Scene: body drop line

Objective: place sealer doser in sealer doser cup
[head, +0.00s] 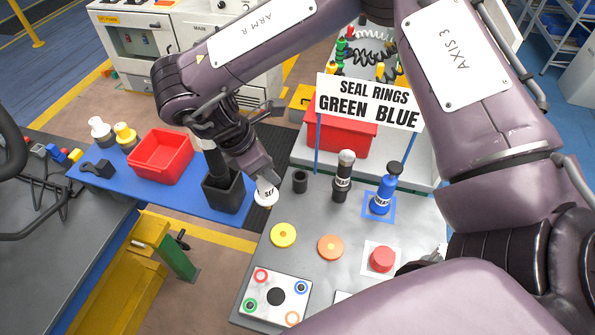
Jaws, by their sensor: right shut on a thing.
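My right gripper (262,180) is shut on the sealer doser (265,196), a white piece with dark lettering that is partly cut off. It is held at the left edge of the grey table, and I cannot tell whether it touches the surface. A small round black cup (300,181), likely the sealer doser cup, stands upright just right of the doser, apart from it. Its mouth looks empty. My left gripper is not in view.
A black bottle (343,180) and a blue pump bottle (382,196) stand right of the cup. The seal rings sign (368,103) rises behind. A square black bin (225,192) and a red tray (161,156) are left. Yellow (283,235) and orange (330,247) discs lie in front.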

